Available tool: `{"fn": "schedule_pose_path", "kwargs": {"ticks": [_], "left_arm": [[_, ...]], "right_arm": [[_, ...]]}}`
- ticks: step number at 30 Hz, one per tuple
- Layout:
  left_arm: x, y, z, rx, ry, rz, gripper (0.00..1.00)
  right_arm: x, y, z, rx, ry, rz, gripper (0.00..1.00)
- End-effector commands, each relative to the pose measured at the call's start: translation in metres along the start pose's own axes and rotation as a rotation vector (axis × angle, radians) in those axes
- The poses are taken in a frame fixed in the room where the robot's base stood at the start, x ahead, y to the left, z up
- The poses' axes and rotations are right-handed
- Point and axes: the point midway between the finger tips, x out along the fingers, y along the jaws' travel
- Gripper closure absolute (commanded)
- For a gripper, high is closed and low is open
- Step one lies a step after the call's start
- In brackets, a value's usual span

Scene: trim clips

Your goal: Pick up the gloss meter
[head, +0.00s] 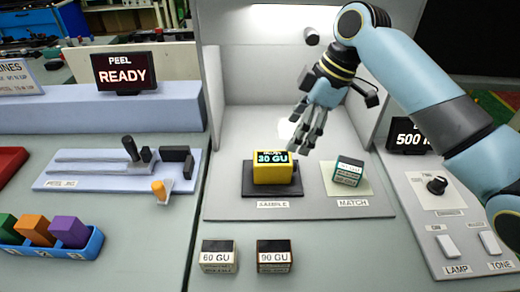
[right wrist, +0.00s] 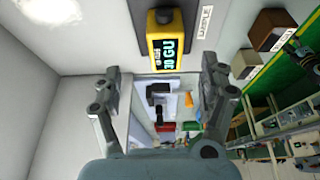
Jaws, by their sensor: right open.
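The gloss meter (head: 272,173) is a yellow block with a dark top and a lit display that seems to read 30 GU. It rests on the dark pad (head: 250,188) labelled SAMPLE inside the grey booth. My right gripper (head: 304,128) is open and empty, above and a little right of the meter, apart from it. In the right wrist view the gloss meter (right wrist: 165,50) shows beyond the open fingers, near the top middle. My left gripper is not in view.
A small labelled block (head: 349,171) sits on the pale MATCH pad to the right. The 60 GU block (head: 218,257) and 90 GU block (head: 274,257) stand in front of the booth. Booth walls (head: 213,90) flank the space. A lamp control panel (head: 440,215) lies right.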

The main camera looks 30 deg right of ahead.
Motion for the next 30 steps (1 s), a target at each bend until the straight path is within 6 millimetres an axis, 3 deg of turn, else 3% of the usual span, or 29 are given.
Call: {"fn": "schedule_pose_path", "kwargs": {"ticks": [2,6,12,15,24,30], "left_arm": [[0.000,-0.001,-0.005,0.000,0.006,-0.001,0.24],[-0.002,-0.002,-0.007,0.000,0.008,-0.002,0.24],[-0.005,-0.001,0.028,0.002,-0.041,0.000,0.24],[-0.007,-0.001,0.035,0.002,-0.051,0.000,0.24],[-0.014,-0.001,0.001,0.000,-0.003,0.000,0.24],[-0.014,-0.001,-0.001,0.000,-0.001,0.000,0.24]], "right_arm": [[0.003,-0.006,-0.013,-0.018,0.023,-0.016,0.23],[0.024,-0.009,-0.015,-0.021,0.027,-0.023,0.23],[0.051,-0.008,-0.015,-0.021,0.026,-0.019,0.23],[0.058,-0.009,-0.015,-0.021,0.024,-0.019,0.23],[0.101,-0.010,-0.012,-0.021,0.024,-0.018,0.23],[0.108,-0.010,-0.012,-0.022,0.023,-0.016,0.23]]}}
